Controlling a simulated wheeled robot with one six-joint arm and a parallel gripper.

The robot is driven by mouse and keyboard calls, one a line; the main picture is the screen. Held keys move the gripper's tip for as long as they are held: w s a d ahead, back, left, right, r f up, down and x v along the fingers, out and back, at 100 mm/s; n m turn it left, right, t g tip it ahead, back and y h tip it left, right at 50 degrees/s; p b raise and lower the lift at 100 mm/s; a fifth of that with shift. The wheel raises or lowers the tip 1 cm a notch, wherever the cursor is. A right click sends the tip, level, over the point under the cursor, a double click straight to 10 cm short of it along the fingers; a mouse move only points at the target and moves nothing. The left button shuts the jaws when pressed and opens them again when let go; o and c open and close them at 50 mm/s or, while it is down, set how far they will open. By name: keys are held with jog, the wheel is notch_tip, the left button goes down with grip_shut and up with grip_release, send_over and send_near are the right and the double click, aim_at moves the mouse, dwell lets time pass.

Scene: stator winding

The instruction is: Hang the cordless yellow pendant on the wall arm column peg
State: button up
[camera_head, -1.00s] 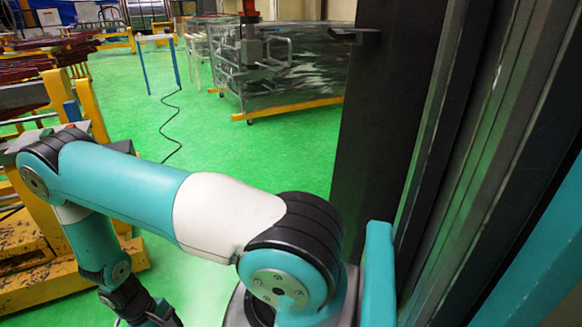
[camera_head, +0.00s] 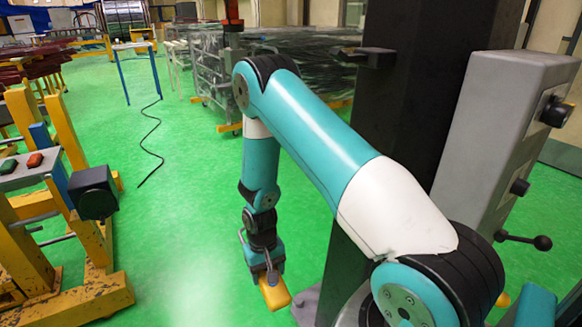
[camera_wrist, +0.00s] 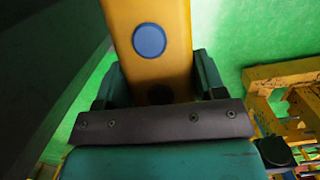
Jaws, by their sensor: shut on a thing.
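The yellow pendant (camera_head: 277,293) hangs below my gripper (camera_head: 268,273) at the bottom centre of the head view, above the green floor. In the wrist view the pendant (camera_wrist: 152,62) is a long yellow block with a round blue button. It sits between the two fingers of my gripper (camera_wrist: 158,82), which is shut on it. A tall dark column (camera_head: 425,90) stands right of centre, beyond my arm. A small dark bracket (camera_head: 370,55) sticks out from its left side; I cannot tell whether it is the peg. The pendant is apart from the column.
A grey control box (camera_head: 500,130) with black knobs and a lever stands at the right. A yellow frame with a button panel (camera_head: 30,168) is at the left. A wrapped rack (camera_head: 300,75) stands behind. Green floor is open between, with a black cable (camera_head: 152,140) on it.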

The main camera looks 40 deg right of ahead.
jog(key=d+r+m+h+p, duration=0.2)
jog(key=r+m+h, duration=0.3)
jog(key=r, duration=0.8)
jog(key=d+r+m+g+h+p, duration=0.1)
jog(key=d+r+m+h+p, duration=0.15)
jog(key=r+m, duration=0.75)
jog(key=d+r+m+h+p, duration=0.2)
jog(key=r+h, duration=0.2)
jog(key=r, duration=1.3)
jog(key=s+d+f+b, duration=0.1)
jog(key=s+d+f, duration=0.1)
jog(key=d, duration=1.1)
jog(key=shift+s+d+f+b, duration=0.2)
jog(key=shift+s+d+b, duration=0.1)
jog(key=shift+s, duration=0.3)
jog(key=o, duration=1.3)
jog(key=shift+c, duration=0.2)
